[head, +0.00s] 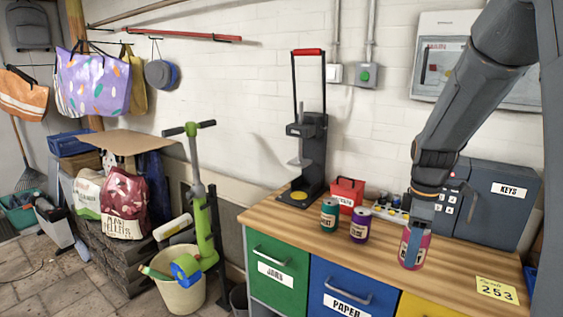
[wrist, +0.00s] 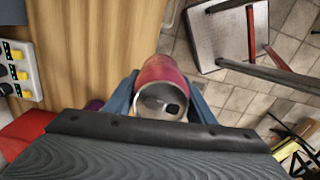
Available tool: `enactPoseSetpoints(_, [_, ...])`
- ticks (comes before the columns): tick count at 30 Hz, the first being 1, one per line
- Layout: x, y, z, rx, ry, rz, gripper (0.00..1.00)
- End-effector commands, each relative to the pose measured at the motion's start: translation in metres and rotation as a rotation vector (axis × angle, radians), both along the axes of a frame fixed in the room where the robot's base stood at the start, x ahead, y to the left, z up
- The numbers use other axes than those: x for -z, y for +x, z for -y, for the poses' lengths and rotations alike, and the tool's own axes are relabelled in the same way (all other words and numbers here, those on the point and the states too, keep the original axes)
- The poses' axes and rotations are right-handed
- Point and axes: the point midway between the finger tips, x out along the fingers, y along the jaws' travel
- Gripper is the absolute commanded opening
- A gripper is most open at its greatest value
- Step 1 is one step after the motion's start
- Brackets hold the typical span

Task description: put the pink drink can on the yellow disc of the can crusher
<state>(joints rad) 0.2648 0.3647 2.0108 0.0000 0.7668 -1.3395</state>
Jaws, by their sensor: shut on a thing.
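The pink drink can (head: 420,250) is near the front edge of the wooden bench top, upright in the head view. My gripper (head: 412,240) is shut on it from above. In the wrist view the pink can (wrist: 168,72) shows its silver top between my two blue fingers (wrist: 160,98). Whether its base touches the bench cannot be told. The can crusher (head: 313,150) stands at the back left of the bench, its red-handled lever raised. Its yellow disc (head: 299,197) lies bare on the black base, well left of my gripper.
A teal can (head: 329,214) and a purple can (head: 360,224) stand between my gripper and the crusher. Behind them are a red box (head: 347,192) and a grey KEYS cabinet (head: 490,203). A yellow 253 card (head: 497,290) lies at the right. Bench top (head: 272,218) before the crusher is clear.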

Motion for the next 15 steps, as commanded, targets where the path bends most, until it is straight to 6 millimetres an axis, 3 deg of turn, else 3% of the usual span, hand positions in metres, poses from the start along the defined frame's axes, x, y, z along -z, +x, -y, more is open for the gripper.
enactPoseSetpoints(8, [0.044,-0.004,-0.028,0.213,0.000,-0.005,0.29])
enactPoseSetpoints(15, [0.103,-0.008,-0.066,0.509,-0.001,-0.007,0.29])
